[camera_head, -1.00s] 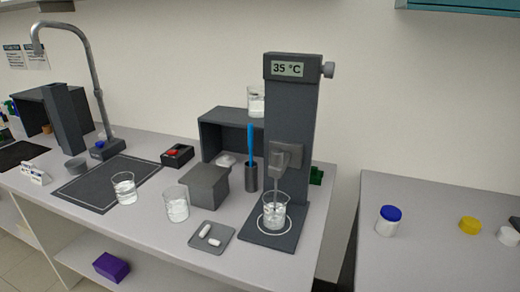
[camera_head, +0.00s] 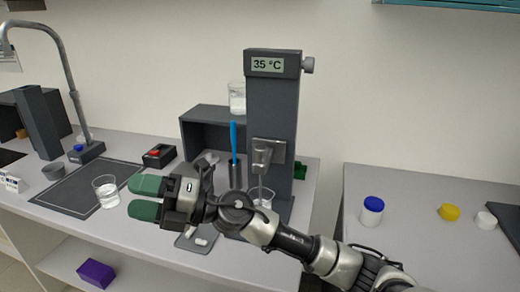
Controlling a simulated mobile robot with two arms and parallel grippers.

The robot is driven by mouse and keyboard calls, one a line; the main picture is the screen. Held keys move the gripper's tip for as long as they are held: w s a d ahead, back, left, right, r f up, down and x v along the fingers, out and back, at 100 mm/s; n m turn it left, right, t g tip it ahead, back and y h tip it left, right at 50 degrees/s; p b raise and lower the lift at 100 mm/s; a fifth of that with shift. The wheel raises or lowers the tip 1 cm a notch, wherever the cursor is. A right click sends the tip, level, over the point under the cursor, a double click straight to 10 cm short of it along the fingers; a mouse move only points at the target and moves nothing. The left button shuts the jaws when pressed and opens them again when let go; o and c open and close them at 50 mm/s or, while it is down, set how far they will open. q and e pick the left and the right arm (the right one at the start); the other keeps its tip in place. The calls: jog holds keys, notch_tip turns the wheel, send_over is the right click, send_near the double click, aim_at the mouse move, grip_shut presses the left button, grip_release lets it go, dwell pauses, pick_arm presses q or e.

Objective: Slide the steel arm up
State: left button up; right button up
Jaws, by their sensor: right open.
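The steel arm (camera_head: 262,155) is a small grey holder on the front of a dark upright column (camera_head: 268,112) with a 35 °C display. A thin rod runs from it down into a beaker (camera_head: 266,196) on the column's base; my right arm partly covers the beaker. My right gripper (camera_head: 144,197), with green fingertips, is open and empty. It points left, away from the steel arm, in front of and left of the column. My left gripper is not in view.
A beaker (camera_head: 106,192) stands left of my right gripper. A tray (camera_head: 186,242) with white pieces lies below it. A blue stick (camera_head: 233,141) stands in a dark holder left of the column. A blue-capped jar (camera_head: 372,211) stands on the right bench.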

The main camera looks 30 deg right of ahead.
jog(key=w+n+g+h, duration=0.1)
jog(key=n+g, duration=0.2)
jog(key=n, duration=0.1)
jog(key=m+g+h, duration=0.2)
jog(key=h, duration=1.7)
send_near(261, 148)
jog(key=p+x, duration=0.2)
jog(key=x, duration=0.8)
jog(key=shift+w+f, duration=0.2)
jog(key=shift+f, duration=0.1)
jog(key=shift+c, duration=0.2)
